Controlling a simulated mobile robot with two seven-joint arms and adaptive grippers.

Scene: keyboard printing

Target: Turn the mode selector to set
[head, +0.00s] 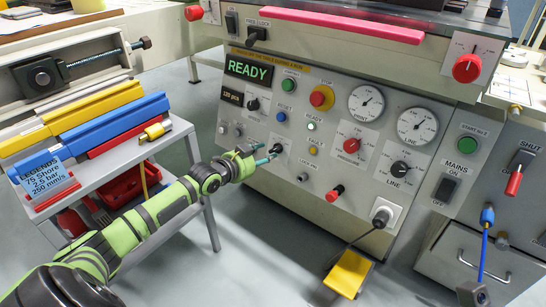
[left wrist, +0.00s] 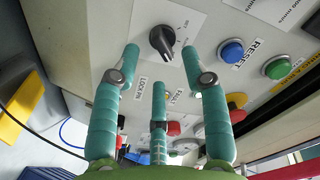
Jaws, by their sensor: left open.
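The mode selector is a black rotary knob (left wrist: 162,40) on a white label plate on the grey panel, seen in the left wrist view. Small lettering stands around it, too blurred to read fully. In the head view its white plate (head: 283,140) shows just beyond my left fingertips, which partly hide the knob. My left gripper (left wrist: 160,58) is open, its teal fingers spread. Two fingertips flank the knob and the third is below it in the wrist view. I cannot tell whether any finger touches it. My right gripper is not in view.
Around the knob are a blue reset button (head: 281,116), a red emergency stop (head: 321,97) and a red knob (head: 336,192). A plug with a cable (head: 381,216) sits lower right. A grey cart (head: 179,140) with coloured bars stands left of the panel.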

